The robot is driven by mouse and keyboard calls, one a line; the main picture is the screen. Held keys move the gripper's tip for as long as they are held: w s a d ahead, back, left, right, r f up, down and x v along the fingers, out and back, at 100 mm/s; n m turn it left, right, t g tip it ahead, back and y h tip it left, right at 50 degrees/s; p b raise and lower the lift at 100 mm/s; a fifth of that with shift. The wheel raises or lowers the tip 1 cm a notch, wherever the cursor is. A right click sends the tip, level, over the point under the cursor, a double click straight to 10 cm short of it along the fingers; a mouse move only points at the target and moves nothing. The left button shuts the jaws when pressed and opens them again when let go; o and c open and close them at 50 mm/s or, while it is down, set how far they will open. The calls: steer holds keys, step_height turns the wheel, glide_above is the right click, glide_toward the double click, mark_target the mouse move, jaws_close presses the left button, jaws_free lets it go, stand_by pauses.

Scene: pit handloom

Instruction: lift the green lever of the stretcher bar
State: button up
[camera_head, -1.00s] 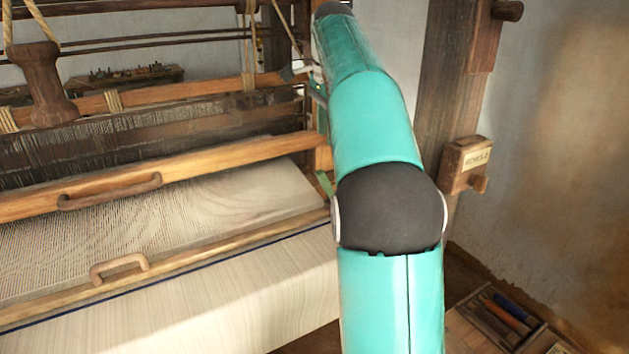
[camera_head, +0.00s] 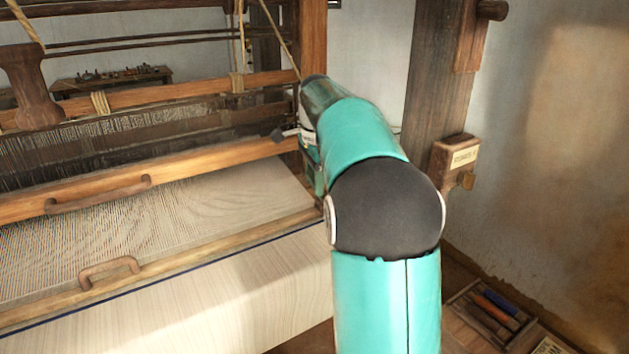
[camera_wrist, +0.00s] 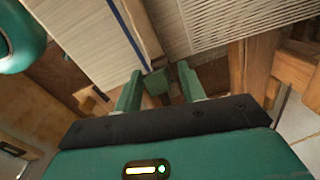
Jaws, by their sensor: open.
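The stretcher bar (camera_head: 200,254) is a wooden bar across the pale cloth, with a brown handle, beside a dark blue stripe. In the wrist view the bar (camera_wrist: 140,28) runs down toward my fingers. A small dark green block, which looks like the green lever (camera_wrist: 157,83), shows at the bar's end, between my fingers as seen from the wrist. My gripper (camera_wrist: 159,71) has its two green fingers apart, one either side of the block. Whether they touch it, I cannot tell. In the head view my arm hides the lever and most of the gripper.
A wooden beam with a handle (camera_head: 98,194) lies behind the stretcher bar. A thick post (camera_head: 437,90) with a labelled wooden box (camera_head: 453,160) stands right of my arm. A tool tray (camera_head: 490,315) sits low at the right.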

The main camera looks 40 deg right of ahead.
steer(key=shift+f, duration=0.3)
jaws_close()
steer(key=shift+a+f+h, duration=0.2)
steer(key=shift+a+h, duration=0.3)
steer(key=shift+h, duration=0.2)
steer(key=shift+a+f+h, duration=0.1)
steer(key=shift+h, duration=0.4)
jaws_free()
